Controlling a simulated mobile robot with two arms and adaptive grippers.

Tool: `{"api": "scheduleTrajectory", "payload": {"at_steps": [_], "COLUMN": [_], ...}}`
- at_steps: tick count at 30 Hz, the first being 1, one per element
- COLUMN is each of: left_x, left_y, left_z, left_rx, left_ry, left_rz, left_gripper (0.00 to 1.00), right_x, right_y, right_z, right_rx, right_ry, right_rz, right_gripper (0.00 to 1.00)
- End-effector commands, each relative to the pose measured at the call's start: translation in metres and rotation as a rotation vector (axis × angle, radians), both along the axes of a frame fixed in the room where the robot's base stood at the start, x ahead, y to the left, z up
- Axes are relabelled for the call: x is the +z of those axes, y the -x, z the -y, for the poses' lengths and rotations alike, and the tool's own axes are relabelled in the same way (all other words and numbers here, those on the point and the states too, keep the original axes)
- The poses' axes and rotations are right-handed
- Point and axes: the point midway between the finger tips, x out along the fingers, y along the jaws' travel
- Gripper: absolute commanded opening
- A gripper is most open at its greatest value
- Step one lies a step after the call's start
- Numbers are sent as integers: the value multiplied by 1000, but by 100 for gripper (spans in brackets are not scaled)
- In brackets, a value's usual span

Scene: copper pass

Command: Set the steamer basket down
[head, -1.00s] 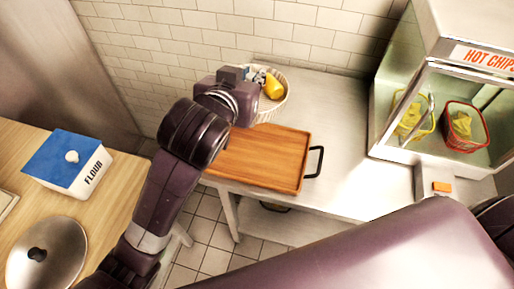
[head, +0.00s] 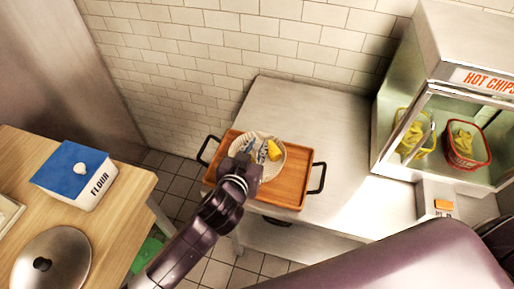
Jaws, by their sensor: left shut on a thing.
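The steamer basket (head: 279,172) is a round, pale basket with a yellow item (head: 274,150) inside. It is over the wooden tray (head: 292,190), which has a black handle at each end. My left gripper (head: 250,158) is shut on the basket's near left side and hides part of the rim. I cannot tell whether the basket's bottom touches the tray. My right gripper is out of view.
The tray lies on a steel counter (head: 290,105) against a tiled wall. A hot chips cabinet (head: 440,105) with baskets stands at the right. A flour box (head: 72,168) and a metal lid (head: 52,262) are on the wooden counter at left. The counter behind the tray is clear.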

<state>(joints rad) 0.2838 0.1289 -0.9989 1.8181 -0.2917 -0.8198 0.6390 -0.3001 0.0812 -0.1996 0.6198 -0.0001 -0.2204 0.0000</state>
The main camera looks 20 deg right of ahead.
Motion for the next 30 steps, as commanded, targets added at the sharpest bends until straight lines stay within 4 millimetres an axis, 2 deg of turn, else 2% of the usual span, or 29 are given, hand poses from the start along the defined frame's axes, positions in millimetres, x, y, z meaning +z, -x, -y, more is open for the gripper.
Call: {"api": "scheduleTrajectory", "payload": {"at_steps": [3, 10, 11, 15, 25, 30], "left_x": [-12, -14, -15, -15, -14, -10], "left_y": [0, 0, 0, 0, 2, 13], "left_z": [0, 1, 0, 0, -1, -8], "left_rx": [-1, -1, -1, -1, -1, -1], "left_ry": [1, 4, 2, 2, 2, 2], "left_rz": [1, 2, 0, 0, 0, 0], "left_gripper": [0, 0, 19, 34, 34, 34], "right_x": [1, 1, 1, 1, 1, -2], "right_y": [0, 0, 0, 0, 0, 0], "right_z": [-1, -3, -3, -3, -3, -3], "right_rx": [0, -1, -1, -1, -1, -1], "right_ry": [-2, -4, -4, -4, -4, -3], "right_rz": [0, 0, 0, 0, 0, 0], "right_gripper": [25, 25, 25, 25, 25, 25]}}
